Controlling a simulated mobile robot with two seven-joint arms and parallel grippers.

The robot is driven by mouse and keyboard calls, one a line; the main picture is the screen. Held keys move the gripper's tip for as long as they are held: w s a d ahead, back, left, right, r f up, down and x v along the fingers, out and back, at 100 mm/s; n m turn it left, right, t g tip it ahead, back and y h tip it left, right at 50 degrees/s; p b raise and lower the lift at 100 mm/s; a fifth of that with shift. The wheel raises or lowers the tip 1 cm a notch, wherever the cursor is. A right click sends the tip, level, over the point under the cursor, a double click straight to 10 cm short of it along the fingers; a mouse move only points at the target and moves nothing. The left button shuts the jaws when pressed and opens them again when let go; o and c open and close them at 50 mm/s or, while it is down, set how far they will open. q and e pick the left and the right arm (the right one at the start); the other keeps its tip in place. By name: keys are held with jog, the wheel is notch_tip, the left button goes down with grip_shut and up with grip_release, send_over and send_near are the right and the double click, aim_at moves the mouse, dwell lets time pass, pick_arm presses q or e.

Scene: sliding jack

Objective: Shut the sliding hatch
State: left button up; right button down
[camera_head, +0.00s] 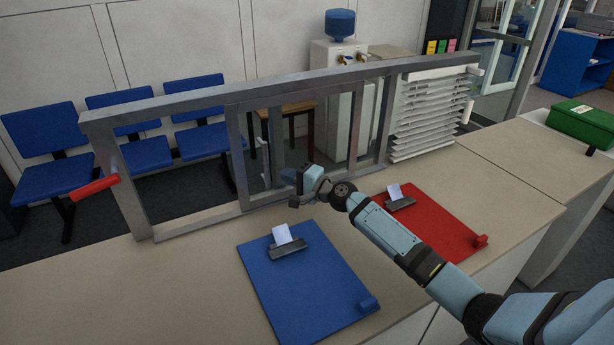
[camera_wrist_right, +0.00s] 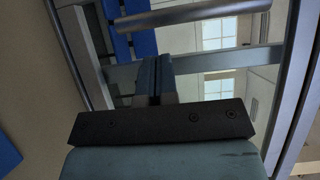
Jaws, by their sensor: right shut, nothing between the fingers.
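The hatch is a grey metal frame (camera_head: 135,200) standing on the counter. Its left part is an open gap, and the glazed sliding panel (camera_head: 236,155) stands toward the middle and right of the frame. My right gripper (camera_head: 297,180) is in front of the panel's lower part, fingers shut and empty. In the right wrist view the shut fingers (camera_wrist_right: 155,80) point toward the hatch's grey bars, with a rounded bar (camera_wrist_right: 190,14) beyond them. I cannot tell whether the fingers touch the panel. My left gripper is not in view.
A blue clipboard (camera_head: 300,295) and a red clipboard (camera_head: 435,225) lie on the counter (camera_head: 190,290) near my right arm. A red handle-like piece (camera_head: 95,188) sticks out at the frame's left end. White slats (camera_head: 430,110) stand at its right end. A green box (camera_head: 585,122) is farther right.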

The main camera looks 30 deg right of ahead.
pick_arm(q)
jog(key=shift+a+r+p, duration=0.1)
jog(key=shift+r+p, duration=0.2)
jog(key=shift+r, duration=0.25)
pick_arm(e)
jog(key=shift+w+a, duration=0.2)
jog(key=shift+a, duration=0.4)
jog(key=shift+w+a, duration=0.15)
jog(key=shift+a, duration=0.45)
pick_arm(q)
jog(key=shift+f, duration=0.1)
pick_arm(e)
jog(key=shift+r, duration=0.1)
